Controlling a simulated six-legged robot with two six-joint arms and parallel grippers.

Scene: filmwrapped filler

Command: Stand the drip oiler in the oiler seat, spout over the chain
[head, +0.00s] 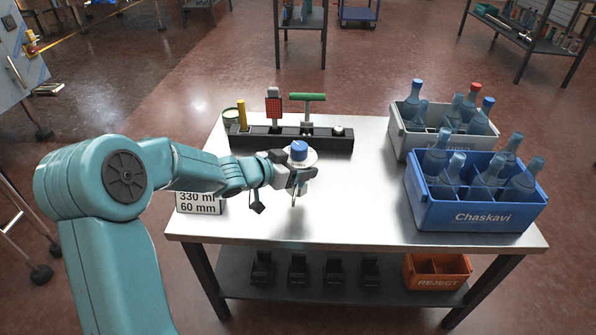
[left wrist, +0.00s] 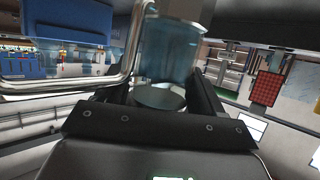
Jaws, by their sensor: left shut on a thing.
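My left gripper (head: 297,178) is shut on the drip oiler (head: 299,150), which has a blue top and a pale collar. It holds the oiler above the middle of the table, in front of the black rack. In the left wrist view the oiler's clear bluish body (left wrist: 168,55) sits between the fingers. A bent metal tube (left wrist: 128,62), seemingly the spout, passes beside it. I cannot pick out the oiler seat or the chain for sure. My right gripper is not in view.
The black rack (head: 320,143) at the table's back holds a yellow piece, a red grid piece (head: 273,104) and a green T-handle (head: 308,97). A grey crate (head: 400,143) and a blue crate (head: 478,217) of bottles stand right. The table's front middle is clear.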

